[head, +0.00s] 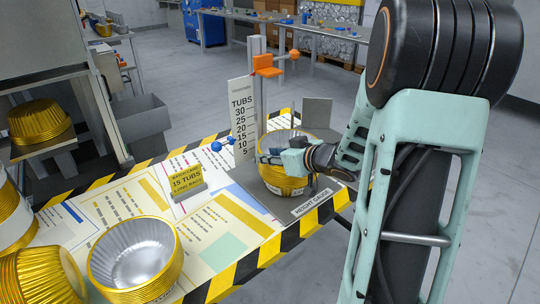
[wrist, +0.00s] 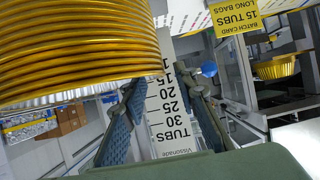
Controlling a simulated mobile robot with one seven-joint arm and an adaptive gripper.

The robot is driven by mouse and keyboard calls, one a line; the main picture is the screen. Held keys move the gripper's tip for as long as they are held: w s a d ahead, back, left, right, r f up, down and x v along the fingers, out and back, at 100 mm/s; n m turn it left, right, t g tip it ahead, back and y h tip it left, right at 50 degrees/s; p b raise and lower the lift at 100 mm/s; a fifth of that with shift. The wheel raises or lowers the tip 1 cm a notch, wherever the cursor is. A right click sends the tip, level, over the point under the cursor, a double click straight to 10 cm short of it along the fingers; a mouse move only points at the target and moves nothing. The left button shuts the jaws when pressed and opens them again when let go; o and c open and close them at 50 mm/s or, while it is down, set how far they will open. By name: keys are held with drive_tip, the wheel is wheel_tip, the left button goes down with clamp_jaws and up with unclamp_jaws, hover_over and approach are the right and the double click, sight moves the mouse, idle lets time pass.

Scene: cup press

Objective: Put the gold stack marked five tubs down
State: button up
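A gold stack of tubs (head: 283,184) with a silver inside stands upright on the base plate of the height gauge (head: 242,118). A small white label shows low on its side; I cannot read it. In the wrist view the ribbed gold stack (wrist: 75,50) fills the upper left. My gripper (head: 268,157) is in front of the stack in the head view.
A batch card (head: 187,181) reading 15 tubs stands left of the gauge. A wide gold tub (head: 136,256) and more gold stacks (head: 45,278) are at the lower left.

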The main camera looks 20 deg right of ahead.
drive_tip(key=p+v, duration=0.4)
drive_tip(key=v, duration=0.8)
drive_tip(key=shift+r+p, duration=0.1)
drive_tip(key=shift+p, duration=0.2)
